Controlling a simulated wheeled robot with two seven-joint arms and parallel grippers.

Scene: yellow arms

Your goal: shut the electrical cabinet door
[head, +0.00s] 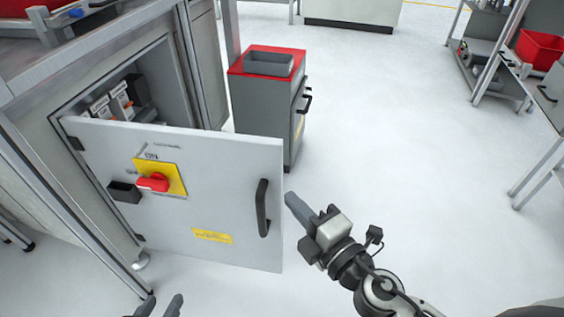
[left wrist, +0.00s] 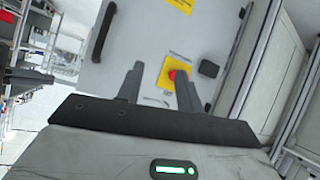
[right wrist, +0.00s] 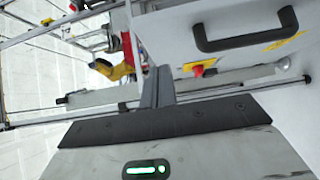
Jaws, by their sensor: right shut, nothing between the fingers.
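The grey electrical cabinet door (head: 215,185) stands open, swung out from its hinges at the left. It has a black handle (head: 262,208) near its free edge and a red switch (head: 153,182) on a yellow plate. The cabinet opening (head: 150,85) shows behind the door's top edge. My right gripper (head: 290,199) is shut and empty, just right of the free edge; the handle also shows in the right wrist view (right wrist: 240,27). My left gripper (head: 160,304) is open and empty, low in front of the door; the left wrist view shows the door (left wrist: 145,40) beyond its spread fingers.
A grey drawer unit (head: 262,105) with a red top and a tray stands behind the door. Grey frame posts (head: 70,215) run along the left. Shelving with a red bin (head: 540,50) stands at far right. The floor (head: 400,130) right of the door is clear.

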